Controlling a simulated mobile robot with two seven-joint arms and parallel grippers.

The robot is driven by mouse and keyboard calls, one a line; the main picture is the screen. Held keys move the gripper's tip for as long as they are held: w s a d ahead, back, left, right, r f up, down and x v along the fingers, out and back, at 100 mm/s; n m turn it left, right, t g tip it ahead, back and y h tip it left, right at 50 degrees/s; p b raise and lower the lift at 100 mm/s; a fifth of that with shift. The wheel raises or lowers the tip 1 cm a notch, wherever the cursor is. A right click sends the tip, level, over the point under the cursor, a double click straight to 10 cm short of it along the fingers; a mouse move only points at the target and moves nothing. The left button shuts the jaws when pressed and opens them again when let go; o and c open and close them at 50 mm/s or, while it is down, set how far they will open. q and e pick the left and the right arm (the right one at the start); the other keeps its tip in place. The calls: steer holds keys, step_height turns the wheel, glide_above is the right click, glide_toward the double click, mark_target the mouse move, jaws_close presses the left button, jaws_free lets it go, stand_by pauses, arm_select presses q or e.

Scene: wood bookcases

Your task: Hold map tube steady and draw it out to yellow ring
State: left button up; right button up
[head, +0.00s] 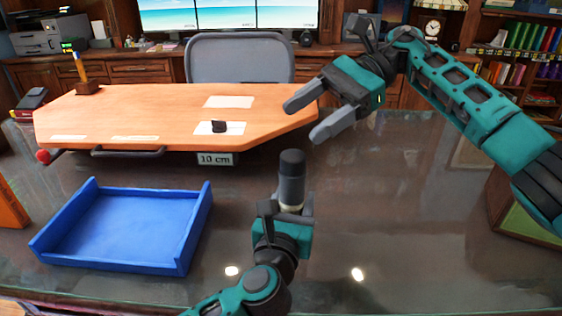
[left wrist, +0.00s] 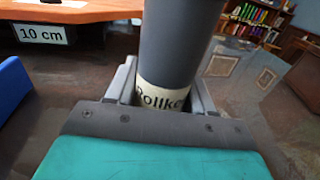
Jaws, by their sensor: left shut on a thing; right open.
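The map tube (head: 291,165) is a dark grey cylinder with a black cap, standing upright near the middle of the head view. My left gripper (head: 289,207) is shut around its lower part, at a cream label. In the left wrist view the tube (left wrist: 180,40) rises between the two fingers, and part of the lettering on the label (left wrist: 163,98) shows. My right gripper (head: 304,119) is open and empty, up and slightly right of the cap, apart from it. No yellow ring shows on the tube.
A blue tray (head: 125,191) lies at left on the dark glossy tabletop (head: 400,215). A raised wooden board (head: 150,105) with a "10 cm" tag (head: 215,159) lies behind. A grey chair (head: 240,58) stands beyond.

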steer(key=d+f+m+y, duration=0.1)
steer(key=d+m+y, duration=0.1)
steer(key=d+y, duration=0.1)
steer(key=m+t+y, duration=0.4)
steer(key=m, duration=0.1)
glide_toward(281, 170)
steer(key=a, duration=0.6)
steer(key=a+r, duration=0.1)
steer(key=a, duration=0.3)
steer(key=shift+s+r, duration=0.1)
steer(key=shift+r, duration=0.05)
